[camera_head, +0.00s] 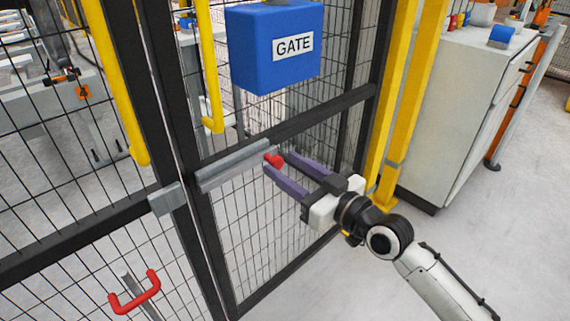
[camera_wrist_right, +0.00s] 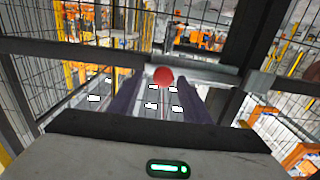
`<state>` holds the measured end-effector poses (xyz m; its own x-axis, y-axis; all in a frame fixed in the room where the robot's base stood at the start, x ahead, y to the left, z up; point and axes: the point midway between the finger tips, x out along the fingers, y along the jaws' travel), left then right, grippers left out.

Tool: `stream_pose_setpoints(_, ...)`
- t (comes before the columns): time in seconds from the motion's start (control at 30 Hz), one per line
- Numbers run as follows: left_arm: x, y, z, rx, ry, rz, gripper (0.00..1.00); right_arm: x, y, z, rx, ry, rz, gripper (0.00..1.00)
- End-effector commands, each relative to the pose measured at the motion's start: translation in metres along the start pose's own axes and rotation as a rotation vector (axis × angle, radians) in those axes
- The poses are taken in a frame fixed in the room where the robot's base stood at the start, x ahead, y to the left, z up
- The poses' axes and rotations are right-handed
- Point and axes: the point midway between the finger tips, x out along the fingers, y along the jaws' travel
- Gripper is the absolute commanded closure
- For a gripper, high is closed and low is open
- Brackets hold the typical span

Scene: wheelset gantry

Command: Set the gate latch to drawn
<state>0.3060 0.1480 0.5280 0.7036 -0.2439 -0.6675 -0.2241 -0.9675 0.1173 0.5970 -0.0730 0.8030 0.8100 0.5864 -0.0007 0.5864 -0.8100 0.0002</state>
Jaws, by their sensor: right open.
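The gate latch is a grey bar (camera_head: 233,167) lying along the gate's dark crossbar, with a red knob (camera_head: 274,160) at its right part. A grey keeper block (camera_head: 167,198) sits on the frame post to its left. My right gripper (camera_head: 277,161) is open, its two purple fingers reaching toward the knob, one on each side. In the right wrist view the red knob (camera_wrist_right: 163,76) shows between the fingertips, near their far ends. I cannot tell whether either finger touches it. My left gripper is not in view.
A blue box labelled GATE (camera_head: 275,47) hangs above the latch. Yellow handles (camera_head: 211,66) and a red handle (camera_head: 135,293) are on the mesh panels. A yellow post (camera_head: 402,100) and a grey cabinet (camera_head: 455,110) stand to the right. The floor at lower right is clear.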

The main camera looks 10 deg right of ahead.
Motion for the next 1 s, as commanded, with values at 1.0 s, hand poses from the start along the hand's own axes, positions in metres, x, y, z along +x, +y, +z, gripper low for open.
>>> stream_pose_setpoints(1.0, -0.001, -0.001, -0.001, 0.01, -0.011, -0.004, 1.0, -0.092, 0.001, -0.001, -0.001, 0.0, 0.002, 0.56)
